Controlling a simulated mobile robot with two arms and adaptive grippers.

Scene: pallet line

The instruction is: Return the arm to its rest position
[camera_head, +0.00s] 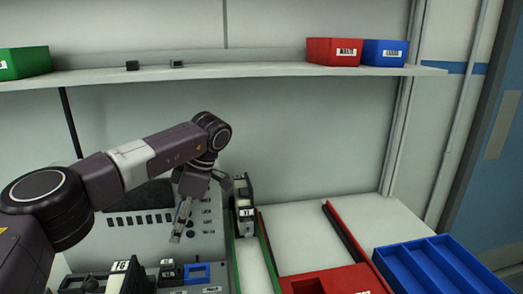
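My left arm comes in from the left and bends down at the wrist. My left gripper (204,208) hangs in front of the grey panel, its fingers spread apart with nothing seen between them. A dark and light block-like part (243,198) stands upright just right of the gripper, at the far end of a pale lane with green edges (247,262). The right finger is close to this part; I cannot tell if they touch. My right gripper is not in view.
A shelf (240,71) above holds green (24,63), red (334,51) and blue (385,53) bins. A red tray (335,281) and a blue divided tray (440,266) lie at lower right. Several small parts (120,275) stand below my arm. The white surface (300,238) is partly clear.

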